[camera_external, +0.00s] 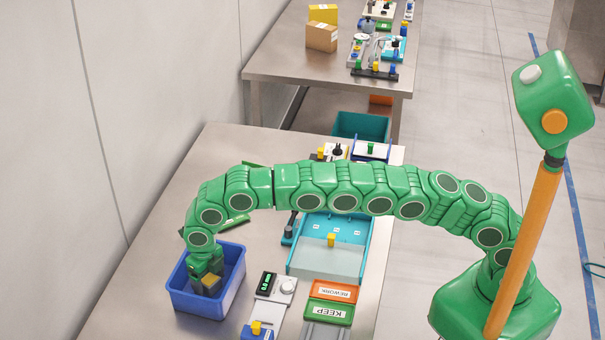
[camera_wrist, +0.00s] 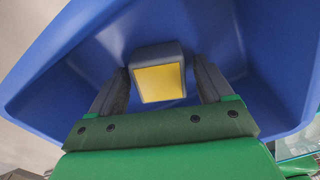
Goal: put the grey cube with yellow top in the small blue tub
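The grey cube with the yellow top (camera_wrist: 160,82) is inside the small blue tub (camera_wrist: 60,58); its yellow face is toward the wrist camera. In the external view the cube (camera_external: 210,282) shows low in the blue tub (camera_external: 200,303). My gripper (camera_wrist: 160,78) points down into the tub, with one finger on each side of the cube. A gap shows between the right finger and the cube; the left finger is very close to it or touching. The gripper looks open. The cube's underside is hidden, so its contact with the tub floor is not visible.
A scale (camera_external: 272,287), REWORK (camera_external: 332,291) and KEEP (camera_external: 328,310) bins and a turquoise tray (camera_external: 330,260) stand right of the tub. My arm arches over the table (camera_external: 135,285). The table left of the tub is clear; a wall borders it.

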